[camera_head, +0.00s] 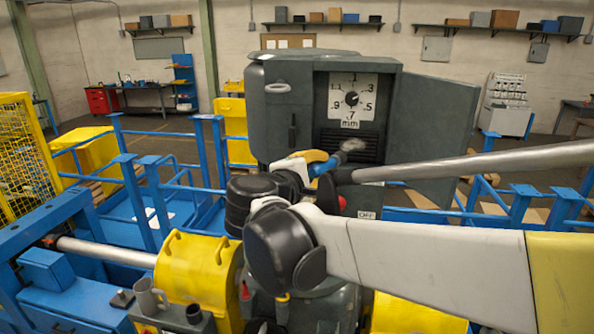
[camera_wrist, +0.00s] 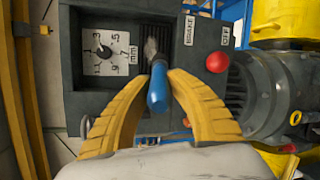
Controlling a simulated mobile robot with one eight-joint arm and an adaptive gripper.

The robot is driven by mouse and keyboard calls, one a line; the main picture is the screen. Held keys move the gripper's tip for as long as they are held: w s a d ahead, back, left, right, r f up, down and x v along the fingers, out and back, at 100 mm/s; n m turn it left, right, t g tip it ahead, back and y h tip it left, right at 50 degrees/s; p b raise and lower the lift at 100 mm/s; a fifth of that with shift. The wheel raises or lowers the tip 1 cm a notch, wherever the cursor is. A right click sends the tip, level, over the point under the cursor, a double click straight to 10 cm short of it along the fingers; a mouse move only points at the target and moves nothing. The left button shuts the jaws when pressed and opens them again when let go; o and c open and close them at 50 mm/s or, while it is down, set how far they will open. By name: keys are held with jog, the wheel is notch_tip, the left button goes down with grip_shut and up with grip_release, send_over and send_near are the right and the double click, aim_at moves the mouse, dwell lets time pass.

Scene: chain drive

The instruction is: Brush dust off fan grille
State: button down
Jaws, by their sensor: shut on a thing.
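My gripper (camera_head: 312,158) has yellow fingers, which also show in the wrist view (camera_wrist: 158,80). It is shut on the blue handle of a brush (camera_wrist: 158,93). The brush (camera_head: 323,167) points away from me, with its pale grey bristles toward the fan grille. The grille (camera_head: 350,147) is a dark slatted panel below the dial in the grey cabinet. In the wrist view the bristles overlap the grille (camera_wrist: 160,33); I cannot tell whether they touch it. My arm and the brush hide part of the grille, and I cannot make out dust.
The cabinet door (camera_head: 432,118) stands open on the right. The white dial (camera_head: 352,97) is above the grille. A red button (camera_wrist: 217,63) and brake and off labels sit beside the opening. Blue rails (camera_head: 130,190) and yellow covers (camera_head: 198,265) surround the machine.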

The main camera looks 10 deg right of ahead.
aim_at(340, 160)
jog(key=shift+r, duration=0.2)
jog(key=shift+w+d, duration=0.25)
jog(key=shift+w, duration=0.6)
jog(key=shift+w+d, duration=0.2)
jog(key=shift+w, duration=0.6)
jog(key=shift+w+d, duration=0.25)
jog(key=shift+w, duration=0.6)
jog(key=shift+w+d, duration=0.2)
jog(key=shift+w, duration=0.45)
jog(key=shift+s+d+b, duration=0.15)
jog(key=shift+s+d, duration=0.2)
jog(key=shift+d, duration=0.55)
jog(key=shift+s+d+b, duration=0.15)
jog(key=shift+s+d, duration=0.2)
jog(key=shift+d, duration=0.55)
jog(key=a, duration=0.1)
jog(key=w+a+b, duration=0.1)
jog(key=a, duration=0.1)
jog(key=shift+w+a, duration=0.15)
jog(key=shift+a, duration=0.15)
